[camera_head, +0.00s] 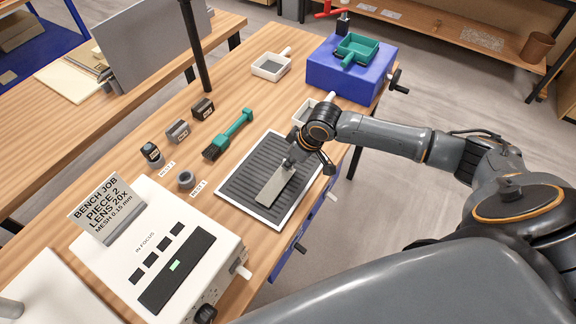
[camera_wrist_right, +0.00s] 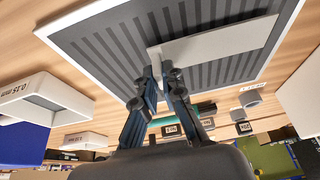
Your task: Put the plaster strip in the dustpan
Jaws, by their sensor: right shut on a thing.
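The plaster strip (camera_head: 275,187) is a flat, pale grey piece over the dark ribbed mat with a white rim (camera_head: 225,188). It also shows in the right wrist view (camera_wrist_right: 225,43). My right gripper (camera_head: 289,163) is shut on its far end; the wrist view shows both fingertips (camera_wrist_right: 160,70) at its edge. I cannot tell whether the strip touches the mat. A green pan with a handle (camera_head: 358,46), which looks like the dustpan, sits on the blue box at the back right. My left gripper is not in view.
White handled trays stand at the back (camera_head: 271,67) and beside my right wrist (camera_head: 303,111). A green brush (camera_head: 229,134) and small dark blocks (camera_head: 203,108) lie left of the mat. A white instrument box (camera_head: 160,250) is at front left. A black post (camera_head: 196,45) rises behind.

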